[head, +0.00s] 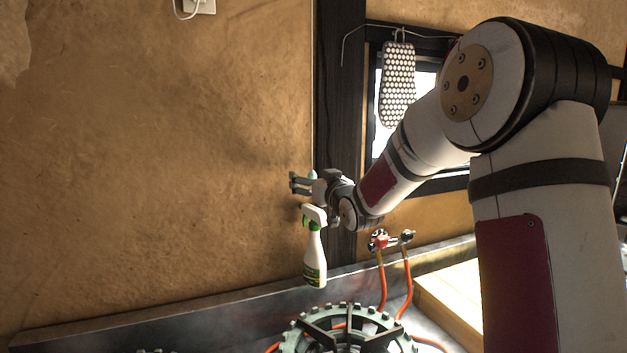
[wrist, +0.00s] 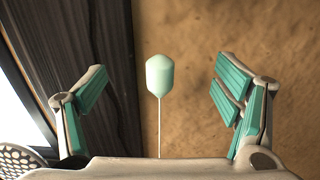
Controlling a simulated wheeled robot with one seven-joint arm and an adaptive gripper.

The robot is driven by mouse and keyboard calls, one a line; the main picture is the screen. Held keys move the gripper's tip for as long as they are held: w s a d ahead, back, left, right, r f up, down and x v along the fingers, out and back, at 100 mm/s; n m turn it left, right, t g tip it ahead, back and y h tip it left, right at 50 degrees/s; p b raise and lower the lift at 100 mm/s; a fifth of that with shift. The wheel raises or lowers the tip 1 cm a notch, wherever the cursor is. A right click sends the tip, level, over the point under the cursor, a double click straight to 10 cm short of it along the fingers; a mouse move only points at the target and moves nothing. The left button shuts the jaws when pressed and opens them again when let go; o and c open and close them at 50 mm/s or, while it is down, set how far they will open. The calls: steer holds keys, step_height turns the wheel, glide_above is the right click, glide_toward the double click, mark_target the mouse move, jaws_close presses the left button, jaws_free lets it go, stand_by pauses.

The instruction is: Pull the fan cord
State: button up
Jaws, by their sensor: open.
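The pale green knob (wrist: 160,74) of the fan cord shows in the wrist view between my two fingers, clear of both. Its thin pale cord (wrist: 159,128) runs down the picture to the gripper body. My gripper (wrist: 160,90) is open, with green-padded fingers on either side of the knob. In the head view my gripper (head: 296,184) is near the clay wall, left of the dark post. A small pale green bit (head: 311,175) beside the fingers may be the knob. The fan itself is not in view.
A white and green spray bottle (head: 315,256) is just below my gripper. A gas burner (head: 345,332), red taps (head: 380,240) and orange hoses lie lower. A dotted mitt (head: 398,85) hangs by the window. The wall (head: 150,170) at left is clear.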

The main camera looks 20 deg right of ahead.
steer(key=shift+s, duration=0.15)
steer(key=s+p, duration=0.3)
steer(key=s, duration=0.4)
steer(key=shift+s, duration=0.35)
steer(key=shift+a, duration=0.1)
steer(key=s+a+f+g, duration=0.2)
steer(key=s+a+g, duration=0.25)
steer(key=s, duration=0.95)
steer(key=s+a+f+g, duration=0.25)
steer(key=s+g, duration=0.25)
steer(key=s, duration=0.9)
steer(key=s+a+f+g, duration=0.1)
steer(key=s+a+g, duration=0.3)
steer(key=s, duration=1)
steer(key=s+r+p, duration=0.8)
steer(key=r+p, duration=0.1)
steer(key=r, duration=0.1)
steer(key=s+r+t+p, duration=0.1)
steer(key=s+r+p, duration=0.7)
steer(key=r+p, duration=0.2)
steer(key=shift+s+a+r, duration=0.25)
steer(key=shift+s+r, duration=0.1)
steer(key=shift+r, duration=0.4)
steer(key=shift+w, duration=0.1)
